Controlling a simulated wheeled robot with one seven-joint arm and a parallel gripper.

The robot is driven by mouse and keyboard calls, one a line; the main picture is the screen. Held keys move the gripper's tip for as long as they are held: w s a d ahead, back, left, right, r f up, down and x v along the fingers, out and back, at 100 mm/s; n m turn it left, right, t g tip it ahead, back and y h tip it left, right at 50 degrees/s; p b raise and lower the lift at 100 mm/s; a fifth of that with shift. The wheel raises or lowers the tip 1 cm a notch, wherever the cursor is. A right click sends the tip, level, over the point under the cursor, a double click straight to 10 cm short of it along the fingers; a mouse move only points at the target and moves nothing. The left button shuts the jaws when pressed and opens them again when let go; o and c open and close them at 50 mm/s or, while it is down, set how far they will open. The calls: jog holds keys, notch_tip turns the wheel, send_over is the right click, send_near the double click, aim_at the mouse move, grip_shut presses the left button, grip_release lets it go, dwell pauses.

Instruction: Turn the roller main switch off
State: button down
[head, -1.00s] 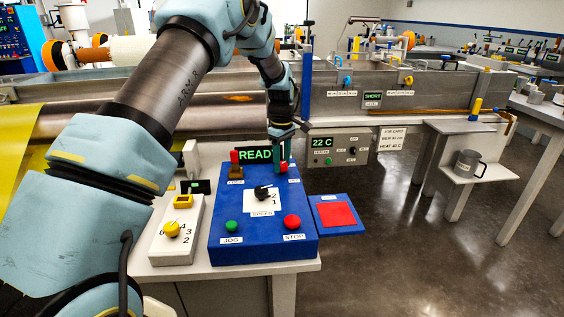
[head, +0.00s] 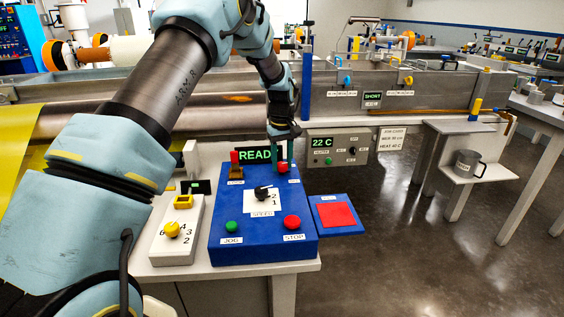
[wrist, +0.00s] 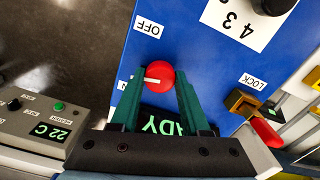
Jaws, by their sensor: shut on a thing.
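The blue control box (head: 222,232) stands on the white table. Its red main switch knob (head: 282,168), with a white pointer line, is at the far right corner, and shows in the wrist view (wrist: 161,77) below an OFF label (wrist: 149,25). My gripper (head: 280,160) is over this corner from above. In the wrist view its green fingers (wrist: 158,97) are shut on the red knob, one on each side. The white pointer points left in the wrist view, not straight at the OFF label. The label on the left is mostly hidden by a finger. The display (head: 254,154) reads READY, partly covered by my gripper.
On the box are a red-handled LOCK lever (head: 235,158), a black SPEED knob (head: 262,191), a green JOG button (head: 231,226) and a red STOP button (head: 292,222). A red pad (head: 337,214) lies right. A white box with a yellow knob (head: 172,229) stands left.

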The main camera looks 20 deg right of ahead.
aim_at(281, 164)
jog(key=m, duration=1.2)
jog(key=shift+p, duration=0.4)
jog(key=shift+m, duration=0.3)
jog(key=shift+c, duration=1.9)
grip_release()
notch_tip(281, 164, up, 11)
jog(key=b, duration=0.2)
jog(key=shift+f, duration=0.1)
